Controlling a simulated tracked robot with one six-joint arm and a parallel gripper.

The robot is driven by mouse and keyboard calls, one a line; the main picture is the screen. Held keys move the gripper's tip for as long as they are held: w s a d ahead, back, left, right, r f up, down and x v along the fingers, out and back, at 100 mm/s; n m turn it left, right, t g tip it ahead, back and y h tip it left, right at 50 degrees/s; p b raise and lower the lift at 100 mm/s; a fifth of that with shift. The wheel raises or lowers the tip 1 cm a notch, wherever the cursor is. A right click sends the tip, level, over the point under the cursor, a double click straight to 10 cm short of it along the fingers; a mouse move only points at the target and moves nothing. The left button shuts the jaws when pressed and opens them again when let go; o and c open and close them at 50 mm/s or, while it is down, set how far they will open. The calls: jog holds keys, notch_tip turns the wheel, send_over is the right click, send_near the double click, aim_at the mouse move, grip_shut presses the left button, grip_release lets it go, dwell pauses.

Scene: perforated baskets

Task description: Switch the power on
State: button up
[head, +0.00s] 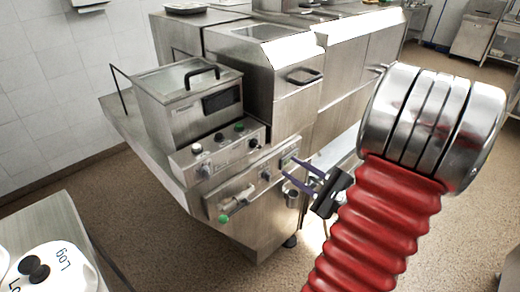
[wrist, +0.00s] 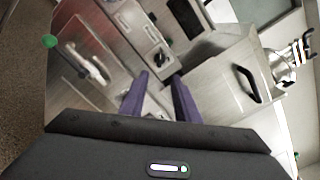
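My gripper (head: 291,170) has two purple fingers, spread apart with nothing between them. It is in front of the lower control panel (head: 235,187) of a steel machine. In the head view, a dark knob (head: 265,175) sits on the lower panel, left of the fingertips. I cannot tell whether the fingers touch the panel, or which control is the power switch. The upper panel (head: 228,152) carries black knobs and green buttons (head: 239,127).
A tap with a green end (head: 223,218) sticks out of the lower panel; its green end also shows in the wrist view (wrist: 49,41). A lidded fryer box (head: 190,95) stands above. The floor in front is clear.

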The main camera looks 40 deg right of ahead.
aim_at(258, 147)
jog(key=shift+w, duration=0.15)
jog(key=shift+w+a, duration=0.15)
jog(key=shift+w, duration=3.25)
jog(key=shift+w+a, duration=0.1)
jog(key=shift+w, duration=3.3)
jog(key=shift+c, duration=0.6)
jog(key=shift+a, duration=0.1)
grip_shut()
